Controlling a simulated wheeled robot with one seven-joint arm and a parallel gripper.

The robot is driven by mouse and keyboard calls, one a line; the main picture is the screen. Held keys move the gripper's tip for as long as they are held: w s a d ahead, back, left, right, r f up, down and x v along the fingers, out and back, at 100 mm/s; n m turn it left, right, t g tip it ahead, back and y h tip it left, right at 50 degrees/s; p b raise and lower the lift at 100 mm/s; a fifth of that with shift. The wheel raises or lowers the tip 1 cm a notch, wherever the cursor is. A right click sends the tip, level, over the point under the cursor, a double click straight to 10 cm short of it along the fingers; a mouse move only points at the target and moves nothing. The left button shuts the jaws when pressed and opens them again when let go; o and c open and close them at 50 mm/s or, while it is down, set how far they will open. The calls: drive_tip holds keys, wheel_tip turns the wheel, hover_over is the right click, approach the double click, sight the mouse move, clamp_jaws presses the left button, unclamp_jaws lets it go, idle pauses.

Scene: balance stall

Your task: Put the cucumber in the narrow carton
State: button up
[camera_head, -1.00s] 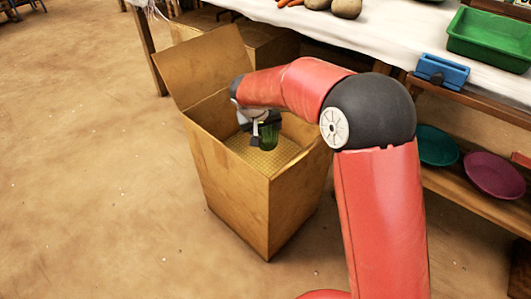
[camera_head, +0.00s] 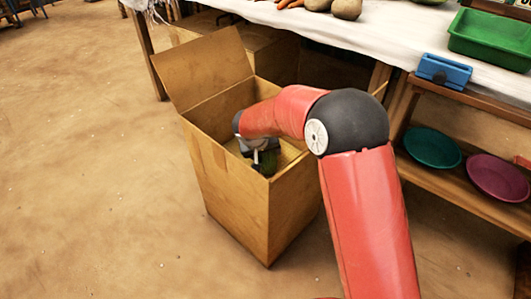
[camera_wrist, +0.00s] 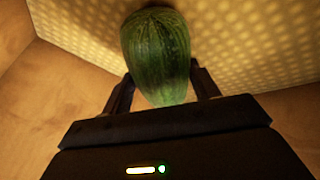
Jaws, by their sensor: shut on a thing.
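The cucumber (camera_wrist: 156,52) is dark green and sits between the two fingers of my gripper (camera_wrist: 162,85) in the wrist view. My gripper is shut on it. In the head view the cucumber (camera_head: 269,161) shows only in part below my gripper (camera_head: 258,156), inside the tall open carton (camera_head: 232,205). The carton's brown walls and its pale dotted inner surface fill the wrist view around the cucumber. I cannot tell whether the cucumber touches the carton's bottom.
One carton flap (camera_head: 203,65) stands up at the back left. Another carton (camera_head: 262,48) is behind, under the white-covered table (camera_head: 400,25). A green tray (camera_head: 490,38) and a blue object (camera_head: 443,71) are at the right. Teal (camera_head: 432,147) and purple plates (camera_head: 497,177) lie on a lower shelf. Floor at left is clear.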

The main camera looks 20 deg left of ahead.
drive_tip(key=o, duration=1.2)
drive_tip(key=shift+f, duration=0.1)
drive_tip(key=shift+r, duration=0.25)
drive_tip(key=p+v, duration=0.1)
drive_tip(key=v, duration=0.6)
drive_tip(key=shift+s+r, duration=0.1)
drive_tip(key=shift+r, duration=0.05)
drive_tip(key=shift+r, duration=0.1)
